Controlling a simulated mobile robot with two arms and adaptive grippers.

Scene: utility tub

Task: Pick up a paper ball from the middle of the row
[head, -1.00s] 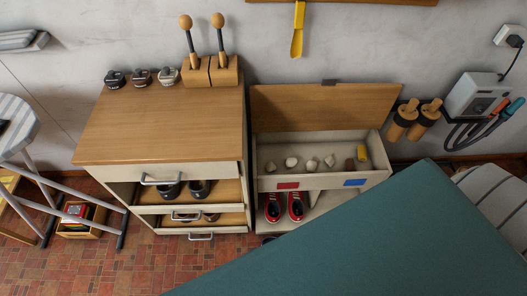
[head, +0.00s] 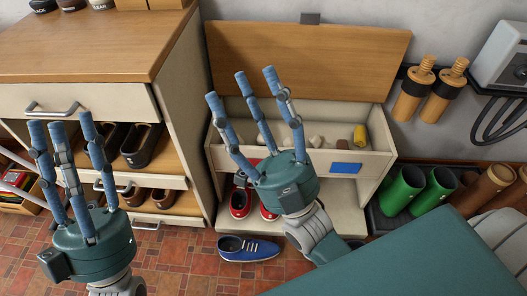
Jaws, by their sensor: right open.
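Several small whitish paper balls lie in a row in the open pale bin (head: 225,158) of the shoe bench. One paper ball (head: 315,141) shows right of my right gripper's fingers; the fingers hide part of the row's left side. My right gripper (head: 241,85) is open and empty, fingers pointing up, in front of the bin in the picture; I cannot tell its distance from the balls. My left gripper (head: 60,122) is open and empty, fingers up, in front of the wooden cabinet at the left.
A yellow block (head: 359,132) lies at the bin's right end. The raised wooden lid (head: 310,55) stands behind the bin. The cabinet (head: 90,45) is at left. A blue shoe (head: 248,249) is on the floor, green boots (head: 402,190) at right. A teal surface (head: 420,260) fills the lower right.

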